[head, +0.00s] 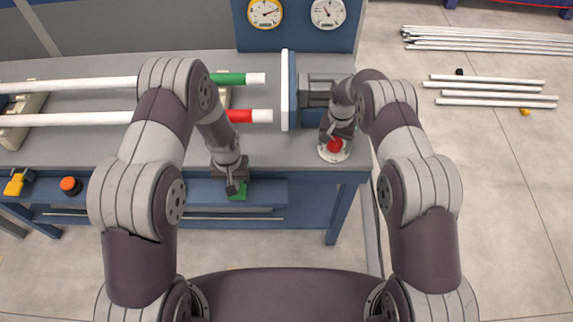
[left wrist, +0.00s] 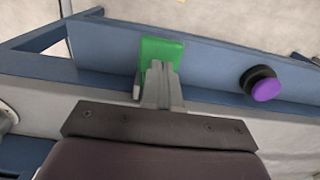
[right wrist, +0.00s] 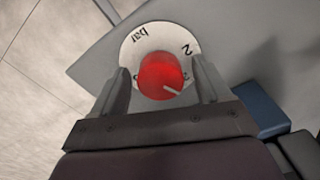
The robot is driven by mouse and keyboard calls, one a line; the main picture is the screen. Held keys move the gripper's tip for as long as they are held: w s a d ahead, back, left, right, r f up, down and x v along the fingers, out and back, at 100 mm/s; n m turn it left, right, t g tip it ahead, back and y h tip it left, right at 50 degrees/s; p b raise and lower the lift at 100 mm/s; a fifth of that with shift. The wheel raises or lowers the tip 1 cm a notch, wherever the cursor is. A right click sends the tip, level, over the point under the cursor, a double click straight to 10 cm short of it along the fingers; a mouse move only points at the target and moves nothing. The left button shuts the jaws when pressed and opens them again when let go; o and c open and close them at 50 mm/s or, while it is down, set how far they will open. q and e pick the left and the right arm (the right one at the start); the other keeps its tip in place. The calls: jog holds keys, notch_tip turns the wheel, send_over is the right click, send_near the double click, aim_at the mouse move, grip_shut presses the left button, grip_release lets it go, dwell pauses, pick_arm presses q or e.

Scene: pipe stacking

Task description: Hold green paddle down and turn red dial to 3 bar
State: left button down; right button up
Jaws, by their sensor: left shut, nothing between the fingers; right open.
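The green paddle (head: 238,190) is at the front edge of the bench, and it also shows in the left wrist view (left wrist: 162,49). My left gripper (head: 234,186) is shut and empty, with its fingertips over the paddle; I cannot tell how hard they press. The red dial (head: 334,145) sits on a round white scale plate (head: 331,155) at the bench's right end. In the right wrist view the dial (right wrist: 160,75) lies between the fingers of my open right gripper (right wrist: 162,88). Its white pointer line points to the lower right. A "2" and "bar" show on the plate; other marks are partly hidden.
An upright white-edged plate (head: 285,90) stands near the dial. Two gauges (head: 265,12) are behind. An orange button (head: 70,185) is at left. Loose pipes (head: 490,90) lie on the right floor.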

aim_at(335, 141)
jog(key=shift+r, duration=3.55)
pick_arm(q)
notch_tip(335, 141, up, 10)
pick_arm(e)
jog(key=shift+w, duration=0.1)
